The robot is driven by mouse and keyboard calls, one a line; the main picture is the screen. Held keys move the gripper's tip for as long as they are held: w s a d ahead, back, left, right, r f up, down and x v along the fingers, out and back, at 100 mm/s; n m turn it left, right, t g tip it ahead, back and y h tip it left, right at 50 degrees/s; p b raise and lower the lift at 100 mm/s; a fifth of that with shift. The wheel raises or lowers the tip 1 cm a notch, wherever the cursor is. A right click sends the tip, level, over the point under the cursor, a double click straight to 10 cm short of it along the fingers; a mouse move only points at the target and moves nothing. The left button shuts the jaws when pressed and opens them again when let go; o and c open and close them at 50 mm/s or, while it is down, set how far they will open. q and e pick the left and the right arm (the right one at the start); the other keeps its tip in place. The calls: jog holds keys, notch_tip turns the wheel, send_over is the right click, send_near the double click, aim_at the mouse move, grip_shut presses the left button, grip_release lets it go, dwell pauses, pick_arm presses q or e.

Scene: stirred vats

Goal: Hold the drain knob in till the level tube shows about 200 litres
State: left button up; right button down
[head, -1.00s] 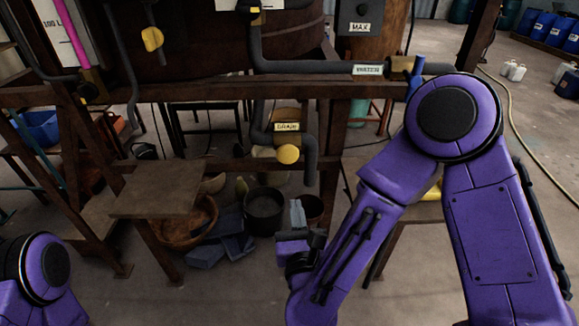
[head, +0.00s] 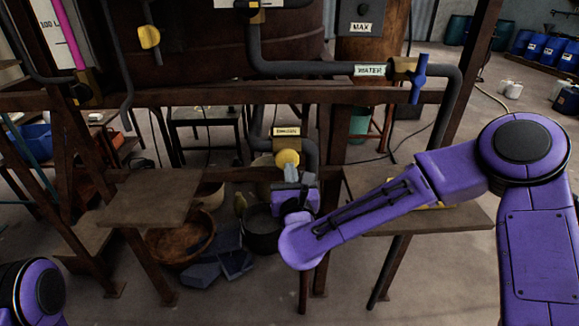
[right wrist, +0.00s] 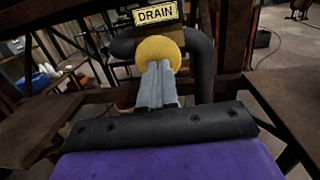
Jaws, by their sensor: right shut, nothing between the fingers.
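The yellow round drain knob (head: 287,158) sits under the DRAIN label (right wrist: 155,13) on a dark pipe. My right gripper (head: 291,174) is shut and empty, just below and in front of the knob. In the right wrist view its grey fingertips (right wrist: 160,70) overlap the lower part of the yellow knob (right wrist: 158,49); I cannot tell whether they touch it. The level tube (head: 69,32) is at the upper left, filled magenta where it shows beside a 100 L label (head: 47,24); its upper part is out of frame. My left gripper is not in view.
Another yellow knob (head: 149,37) hangs at the upper left. A blue valve handle (head: 418,77) is beside the WATER label (head: 369,70). A dark beam (head: 220,92) crosses above the drain pipe. Small wooden platforms flank it; a pot (head: 262,232) and a basket stand below.

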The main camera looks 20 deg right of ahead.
jog(key=shift+w+d, duration=0.1)
jog(key=shift+w, duration=0.35)
jog(key=shift+b+x, duration=0.55)
jog(key=shift+x, duration=0.3)
jog(key=shift+d+r, duration=0.1)
jog(key=shift+r, duration=0.15)
